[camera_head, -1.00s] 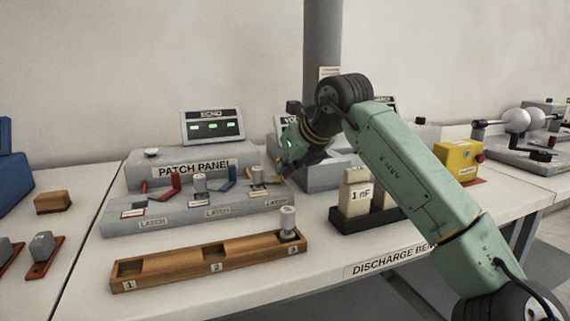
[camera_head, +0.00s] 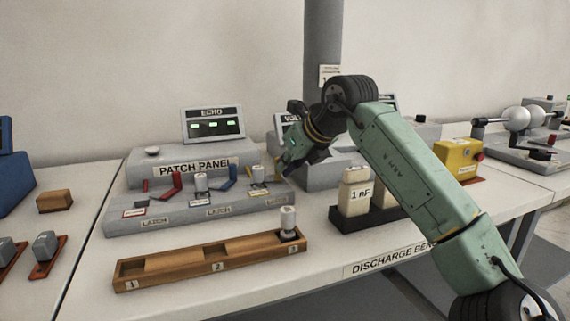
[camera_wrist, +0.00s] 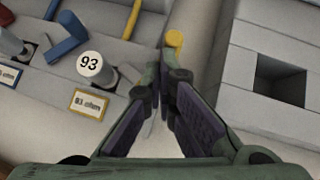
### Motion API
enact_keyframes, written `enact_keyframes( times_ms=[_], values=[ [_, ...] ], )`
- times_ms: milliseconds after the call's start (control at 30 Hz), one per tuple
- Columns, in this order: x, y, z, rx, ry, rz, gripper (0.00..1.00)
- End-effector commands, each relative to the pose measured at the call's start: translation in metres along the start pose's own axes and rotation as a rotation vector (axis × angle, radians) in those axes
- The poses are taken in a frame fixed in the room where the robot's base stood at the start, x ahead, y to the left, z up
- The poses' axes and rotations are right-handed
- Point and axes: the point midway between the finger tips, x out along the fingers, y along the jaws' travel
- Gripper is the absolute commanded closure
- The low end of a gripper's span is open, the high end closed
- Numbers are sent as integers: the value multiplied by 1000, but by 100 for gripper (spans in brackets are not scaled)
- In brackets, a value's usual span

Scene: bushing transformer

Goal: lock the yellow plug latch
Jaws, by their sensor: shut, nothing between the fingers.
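The grey patch panel (camera_head: 180,213) carries red, blue and yellow latch parts in the head view. At its right end a pale plug (camera_head: 258,174) stands by the yellow-framed label. In the wrist view this plug, marked 93 (camera_wrist: 96,67), is seated at left, with a yellow-edged "93 ohm" label (camera_wrist: 90,103) beside it. A yellow bar (camera_wrist: 132,18) shows above it, and a round yellow end (camera_wrist: 174,39) lies just beyond my fingertips. My gripper (camera_wrist: 165,78) is shut and empty, right of the plug. I cannot tell whether it touches the yellow end.
A wooden tray (camera_head: 210,262) with one plug (camera_head: 288,223) in slot 3 stands in front of the panel. A capacitor marked 1 nF (camera_head: 355,195) stands at right in a black holder. The echo display (camera_head: 213,125) is behind. A grey box with a square opening (camera_wrist: 282,80) is close at right.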

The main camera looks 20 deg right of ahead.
Motion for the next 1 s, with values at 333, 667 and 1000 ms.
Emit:
enact_keyframes(
  times_ms=[333, 667, 1000],
  values=[
    [0, 0, 0, -16, 0, 18, 100],
    [0, 0, 1, -31, 0, 33, 100],
    [1, 0, 1, -49, 0, 49, 100]
  ],
)
